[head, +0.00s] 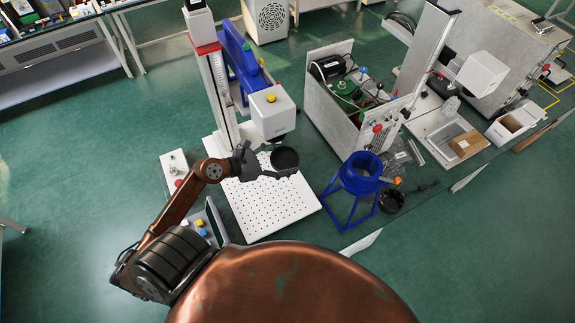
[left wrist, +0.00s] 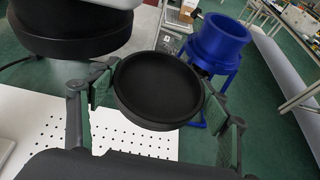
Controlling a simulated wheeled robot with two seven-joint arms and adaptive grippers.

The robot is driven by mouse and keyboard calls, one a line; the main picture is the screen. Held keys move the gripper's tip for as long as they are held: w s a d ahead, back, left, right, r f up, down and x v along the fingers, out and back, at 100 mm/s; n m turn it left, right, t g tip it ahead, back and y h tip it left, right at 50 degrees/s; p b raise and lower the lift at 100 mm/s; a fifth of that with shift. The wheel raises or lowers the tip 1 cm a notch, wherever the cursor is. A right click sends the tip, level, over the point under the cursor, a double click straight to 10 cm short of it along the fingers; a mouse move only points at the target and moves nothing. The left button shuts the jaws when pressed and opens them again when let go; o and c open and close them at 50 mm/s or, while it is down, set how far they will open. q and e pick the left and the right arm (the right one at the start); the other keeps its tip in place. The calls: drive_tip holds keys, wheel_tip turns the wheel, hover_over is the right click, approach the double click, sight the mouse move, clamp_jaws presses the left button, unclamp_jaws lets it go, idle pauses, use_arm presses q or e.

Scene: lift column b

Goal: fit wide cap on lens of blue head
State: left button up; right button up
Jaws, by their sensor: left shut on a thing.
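My left gripper (head: 270,165) is shut on a round black wide cap (head: 285,158), which it holds above the white perforated board. In the left wrist view the cap (left wrist: 158,90) sits between the two green-padded fingers, its hollow side facing the camera. The head (head: 272,112) is a white box with a yellow knob, joined to a blue arm (head: 238,60) on the column. In the left wrist view its round black lens (left wrist: 70,35) is at upper left, apart from the cap. My right gripper is not in view.
The white perforated board (head: 262,208) lies below the cap. A blue funnel-like stand (head: 362,172) is to its right, with a black round part (head: 391,201) beside it. A grey open-topped case (head: 325,108) stands behind. A control box (head: 203,225) is near my arm.

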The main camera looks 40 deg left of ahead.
use_arm(q)
drive_tip(key=w+a+r+b, duration=0.1)
drive_tip(key=w+a+r, duration=0.2)
drive_tip(key=a, duration=0.4)
drive_tip(key=shift+w+a+b, duration=0.15)
drive_tip(key=shift+w+b, duration=0.25)
idle(0.3)
drive_tip(key=shift+r, duration=1)
idle(3.3)
drive_tip(key=o, duration=1.2)
drive_tip(key=shift+s, duration=0.2)
drive_tip(key=v, duration=1.1)
drive_tip(key=shift+s+a, duration=0.25)
drive_tip(key=shift+s, duration=0.05)
